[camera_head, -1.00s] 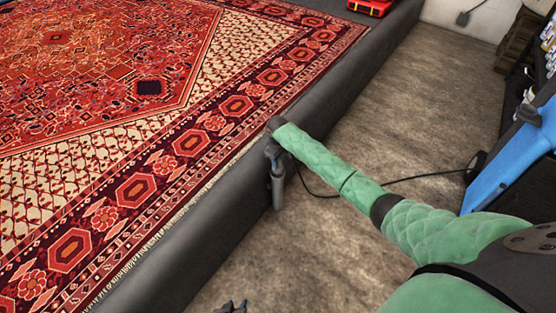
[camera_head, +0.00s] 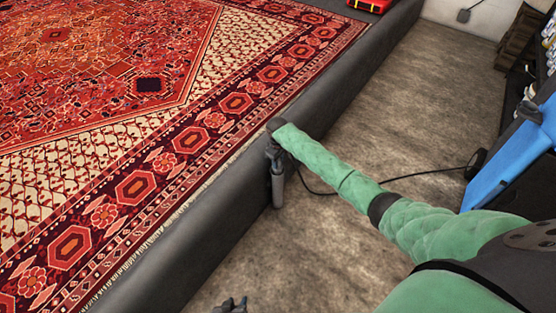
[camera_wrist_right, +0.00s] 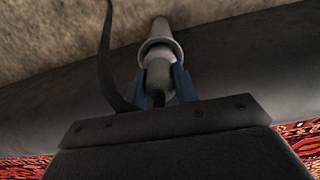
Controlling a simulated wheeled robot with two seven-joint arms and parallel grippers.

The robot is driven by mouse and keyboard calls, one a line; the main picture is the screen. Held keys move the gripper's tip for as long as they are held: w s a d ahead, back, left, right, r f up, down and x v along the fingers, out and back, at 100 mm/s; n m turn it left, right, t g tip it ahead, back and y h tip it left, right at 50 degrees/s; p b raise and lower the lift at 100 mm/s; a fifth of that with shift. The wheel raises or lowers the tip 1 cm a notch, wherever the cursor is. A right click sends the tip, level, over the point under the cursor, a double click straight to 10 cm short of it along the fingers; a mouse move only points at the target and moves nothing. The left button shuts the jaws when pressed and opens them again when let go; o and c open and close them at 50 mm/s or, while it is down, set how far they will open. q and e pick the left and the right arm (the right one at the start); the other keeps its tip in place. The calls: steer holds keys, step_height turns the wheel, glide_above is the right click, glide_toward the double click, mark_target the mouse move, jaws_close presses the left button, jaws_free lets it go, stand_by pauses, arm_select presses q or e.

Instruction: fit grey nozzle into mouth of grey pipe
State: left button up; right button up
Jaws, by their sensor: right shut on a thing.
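My right gripper (camera_head: 274,150) is at the end of the green-sleeved arm, beside the top of the dark pit edge. In the right wrist view its blue fingers (camera_wrist_right: 162,86) are shut on a grey piece (camera_wrist_right: 158,70), seemingly the nozzle. Beyond the fingers is a pale flared collar (camera_wrist_right: 158,47) with a tapering grey length past it. I cannot tell whether this is one part or the nozzle meeting the pipe. In the head view a grey cylinder (camera_head: 278,187) hangs upright below the gripper. My left gripper (camera_head: 234,306) barely shows at the bottom edge; its opening is unclear.
A red patterned rug (camera_head: 130,80) fills the left, bordered by a dark raised edge (camera_head: 205,245). A black cable (camera_head: 425,174) runs over the brown floor (camera_head: 425,110) toward a blue object (camera_head: 510,155) at right. A red case (camera_head: 369,5) is at the back.

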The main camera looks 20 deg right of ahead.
steer(key=shift+f, duration=0.4)
steer(key=o, duration=1.1)
steer(key=shift+c, duration=0.2)
step_height(320, 180, up, 8)
steer(key=shift+f+p, duration=0.1)
steer(key=shift+p, duration=0.25)
